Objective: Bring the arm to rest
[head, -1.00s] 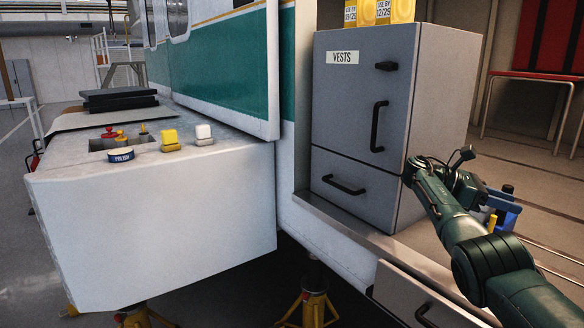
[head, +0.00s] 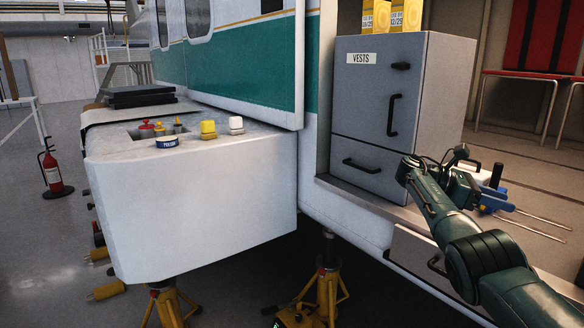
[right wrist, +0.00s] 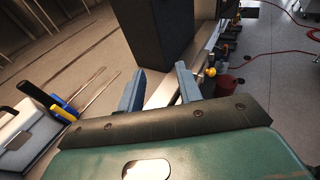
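My right arm (head: 490,262) comes in from the right in the head view, bent, with its wrist in front of the lower right part of the grey cabinet. In the right wrist view my right gripper (right wrist: 158,88) has its two blue-grey fingers apart, with nothing between them. The dark side of the cabinet (right wrist: 158,32) stands beyond the fingertips. In the head view the fingers are mostly hidden by the wrist. My left gripper is in neither view.
The grey cabinet marked VESTS (head: 375,110) stands on the vehicle's ledge. Blue- and yellow-handled tools (right wrist: 62,106) lie by a white case (right wrist: 22,135) near my right wrist. A white counter (head: 190,210) juts out at left. A fire extinguisher (head: 54,172) stands on the floor.

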